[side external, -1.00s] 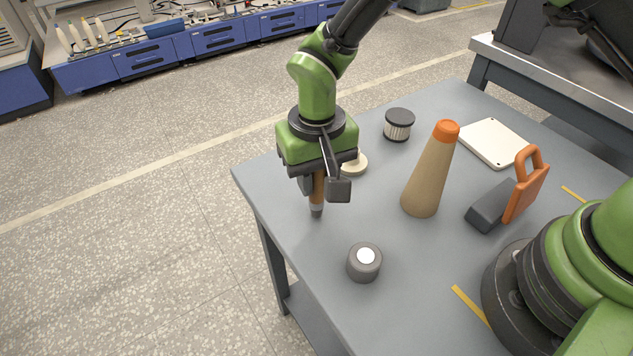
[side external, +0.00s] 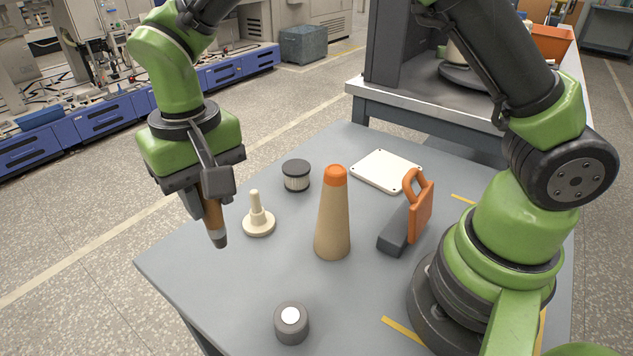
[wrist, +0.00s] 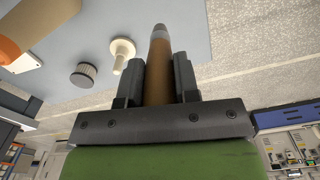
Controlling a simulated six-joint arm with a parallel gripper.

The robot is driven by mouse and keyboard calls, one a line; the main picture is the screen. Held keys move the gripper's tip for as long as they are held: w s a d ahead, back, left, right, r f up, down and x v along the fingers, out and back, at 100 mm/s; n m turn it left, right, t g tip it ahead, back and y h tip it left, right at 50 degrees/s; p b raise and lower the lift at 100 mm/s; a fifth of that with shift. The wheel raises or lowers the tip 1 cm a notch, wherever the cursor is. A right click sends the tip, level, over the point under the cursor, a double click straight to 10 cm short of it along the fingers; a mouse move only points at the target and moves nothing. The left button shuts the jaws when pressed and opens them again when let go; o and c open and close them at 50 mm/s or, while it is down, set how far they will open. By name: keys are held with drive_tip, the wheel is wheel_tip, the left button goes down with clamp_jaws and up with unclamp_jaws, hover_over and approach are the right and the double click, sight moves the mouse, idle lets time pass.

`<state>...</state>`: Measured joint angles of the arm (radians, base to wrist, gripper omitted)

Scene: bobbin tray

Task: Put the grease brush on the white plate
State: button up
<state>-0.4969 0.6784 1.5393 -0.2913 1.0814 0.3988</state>
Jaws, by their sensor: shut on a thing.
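My gripper (side external: 208,205) is shut on the grease brush (side external: 213,222), which has a brown handle and a grey tip. It holds the brush tilted, tip down, above the left part of the grey table. In the wrist view the brush (wrist: 159,70) sits between the two dark fingers (wrist: 158,80), its tip pointing away from my gripper. The white plate (side external: 386,170) lies flat at the back of the table, right of my gripper and well apart from it. It is bare, with small dark dots at its corners. In the wrist view part of a white edge (wrist: 22,64) shows at the left.
A cream peg on a round base (side external: 258,220), a dark-capped ribbed filter (side external: 296,175) and a tall tan cone with an orange top (side external: 333,220) stand between my gripper and the plate. An orange-handled grey tool (side external: 405,223) lies right. A grey cylinder (side external: 291,322) stands in front.

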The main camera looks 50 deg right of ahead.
drive_tip(key=w+d+m, duration=0.2)
drive_tip(key=d+m, duration=0.3)
drive_tip(key=d, duration=0.6)
drive_tip(key=w+d+m, duration=0.2)
drive_tip(key=d+m, duration=0.3)
drive_tip(key=d, duration=0.7)
drive_tip(key=s+d+r+m, duration=0.1)
drive_tip(key=s+d+m, duration=0.35)
drive_tip(key=d, duration=0.45)
drive_tip(key=s+d+m, duration=0.4)
drive_tip(key=s+d, duration=0.1)
drive_tip(key=d, duration=0.5)
drive_tip(key=shift+s+f, duration=0.2)
drive_tip(key=shift+f, duration=4.6)
